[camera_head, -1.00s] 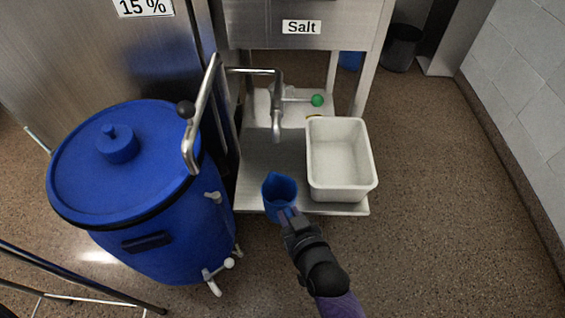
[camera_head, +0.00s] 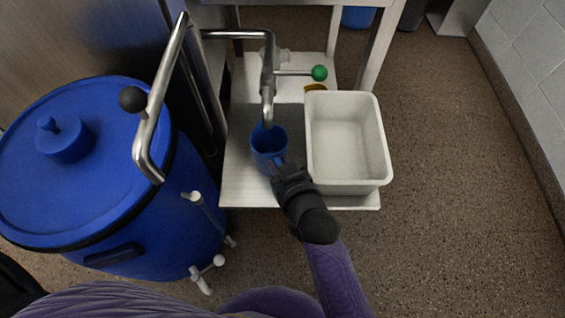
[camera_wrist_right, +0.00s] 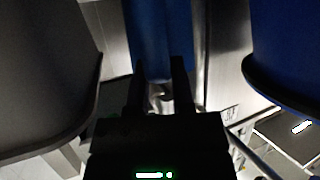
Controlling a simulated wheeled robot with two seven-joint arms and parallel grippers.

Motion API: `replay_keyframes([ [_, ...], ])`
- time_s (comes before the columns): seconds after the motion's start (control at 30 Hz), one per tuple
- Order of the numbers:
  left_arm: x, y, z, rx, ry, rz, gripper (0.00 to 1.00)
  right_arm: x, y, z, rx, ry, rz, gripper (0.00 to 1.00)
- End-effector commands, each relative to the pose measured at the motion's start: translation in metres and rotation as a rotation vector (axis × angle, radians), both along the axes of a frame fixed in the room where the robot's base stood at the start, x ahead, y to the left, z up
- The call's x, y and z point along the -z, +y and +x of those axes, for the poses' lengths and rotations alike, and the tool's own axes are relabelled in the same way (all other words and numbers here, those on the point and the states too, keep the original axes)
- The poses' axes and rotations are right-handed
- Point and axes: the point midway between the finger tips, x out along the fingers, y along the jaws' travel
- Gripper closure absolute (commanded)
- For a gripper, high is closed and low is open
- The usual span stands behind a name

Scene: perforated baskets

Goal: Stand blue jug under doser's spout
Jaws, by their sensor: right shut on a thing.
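The blue jug (camera_head: 268,146) is upright over the low steel shelf, with its open top close below the downturned end of the steel spout (camera_head: 267,104). The spout's tip overlaps the back of the jug's mouth in the head view; the exact height gap cannot be told. My right gripper (camera_head: 284,172) is shut on the jug at its near side. In the right wrist view the jug (camera_wrist_right: 160,40) stands between my two fingers. Whether the jug's base touches the shelf is hidden. My left gripper is not in view.
A white tub (camera_head: 346,185) stands on the shelf (camera_head: 243,185) just right of the jug. A lever with a green knob (camera_head: 319,73) is behind the spout. A large blue barrel (camera_head: 180,240) with a bent steel pipe (camera_head: 165,85) stands left. Floor is free at right.

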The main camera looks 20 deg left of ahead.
Motion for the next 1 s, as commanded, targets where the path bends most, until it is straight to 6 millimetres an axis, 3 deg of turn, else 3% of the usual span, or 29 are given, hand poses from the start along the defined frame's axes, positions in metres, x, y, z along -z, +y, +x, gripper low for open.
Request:
replay_keyframes([
  [0.1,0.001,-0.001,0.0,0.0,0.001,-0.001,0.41,0.003,0.0,0.0,0.0,0.0,0.0,1.0],
  [0.13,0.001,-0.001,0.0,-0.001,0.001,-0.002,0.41,0.003,0.0,0.0,0.0,-0.001,-0.001,0.69],
  [0.3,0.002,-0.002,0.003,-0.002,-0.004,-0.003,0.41,0.002,0.0,0.0,0.001,-0.002,0.0,0.36],
  [0.67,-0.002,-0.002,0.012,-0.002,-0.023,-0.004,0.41,-0.006,-0.003,-0.003,0.001,-0.002,-0.001,0.36],
  [1.0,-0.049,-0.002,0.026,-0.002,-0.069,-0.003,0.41,-0.04,-0.047,-0.058,0.0,-0.006,-0.002,0.36],
])
